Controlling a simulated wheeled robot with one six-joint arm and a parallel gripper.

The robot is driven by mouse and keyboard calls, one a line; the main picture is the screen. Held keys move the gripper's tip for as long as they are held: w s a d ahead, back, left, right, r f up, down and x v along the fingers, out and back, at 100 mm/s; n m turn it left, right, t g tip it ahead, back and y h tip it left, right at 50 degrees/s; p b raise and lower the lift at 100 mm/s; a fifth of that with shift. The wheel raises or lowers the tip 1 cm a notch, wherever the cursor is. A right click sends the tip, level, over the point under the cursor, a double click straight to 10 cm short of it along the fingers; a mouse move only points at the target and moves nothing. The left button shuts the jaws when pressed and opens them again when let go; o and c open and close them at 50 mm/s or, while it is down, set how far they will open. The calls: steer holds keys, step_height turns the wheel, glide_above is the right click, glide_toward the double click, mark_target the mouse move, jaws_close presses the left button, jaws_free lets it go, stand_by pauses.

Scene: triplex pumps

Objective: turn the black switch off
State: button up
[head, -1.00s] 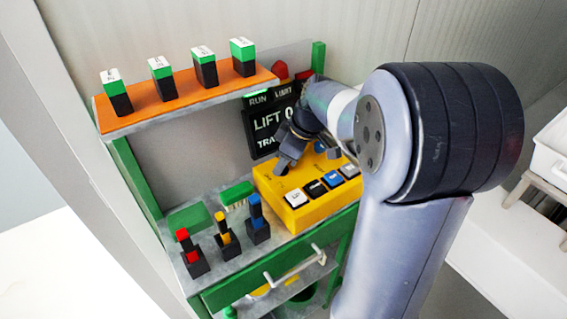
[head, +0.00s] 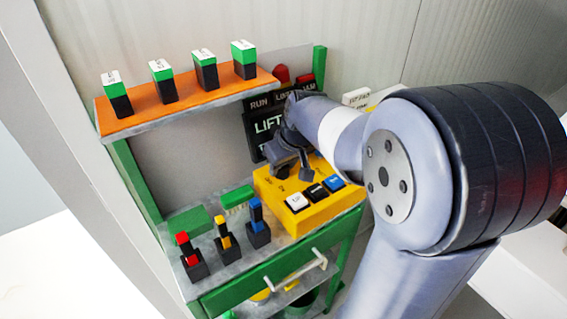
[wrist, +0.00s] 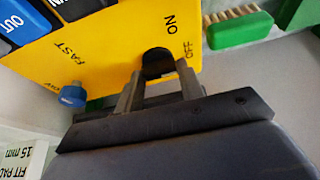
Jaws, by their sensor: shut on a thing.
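The black switch (wrist: 157,62) sits on the yellow control box (wrist: 110,45) beside the printed words ON and OFF in the wrist view. My gripper (wrist: 160,85) has one finger on each side of the switch and is shut on it. Part of the switch is hidden by the fingers. In the head view my gripper (head: 294,170) is down at the back of the yellow box (head: 298,222), and I cannot make out the switch there. Which position the switch is in is not clear.
A blue knob (wrist: 72,97) stands beside the FAST label. White, black and blue buttons (head: 335,181) line the box front. Red, yellow and blue levers (head: 258,225) stand to the left, near a green brush (head: 237,196). An orange shelf (head: 185,103) with several blocks is above.

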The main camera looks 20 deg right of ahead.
stand_by(0.4)
steer(key=o, duration=0.7)
steer(key=v, duration=1)
steer(key=shift+s+r, duration=0.2)
steer(key=shift+r, duration=0.15)
steer(key=x, duration=1)
steer(key=shift+w+f, duration=0.15)
steer(key=shift+f, duration=0.2)
